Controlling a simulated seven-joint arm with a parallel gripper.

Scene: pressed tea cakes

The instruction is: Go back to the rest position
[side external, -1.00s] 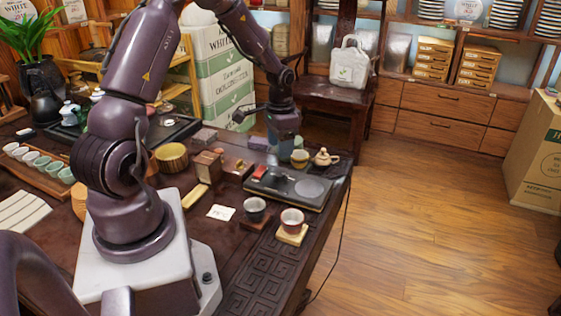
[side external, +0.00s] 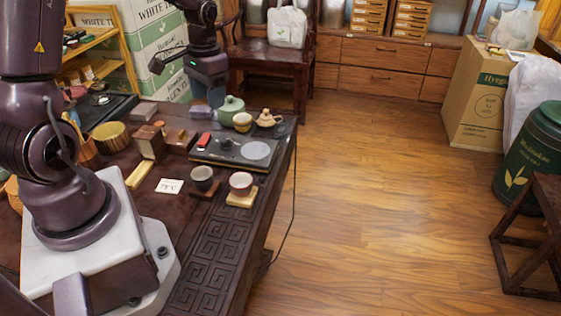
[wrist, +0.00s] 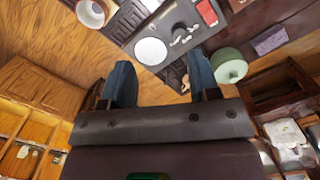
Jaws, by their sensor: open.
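My gripper (wrist: 160,82) is open, with two dark blue-grey fingers apart and nothing seen between them in the wrist view. In the side external view my gripper (side external: 214,95) hangs above the far end of the dark wooden table. Its fingers are partly hard to make out there.
Two cups (side external: 203,178) (side external: 241,182) sit nearer. A wooden chair (side external: 270,55) stands behind the table.

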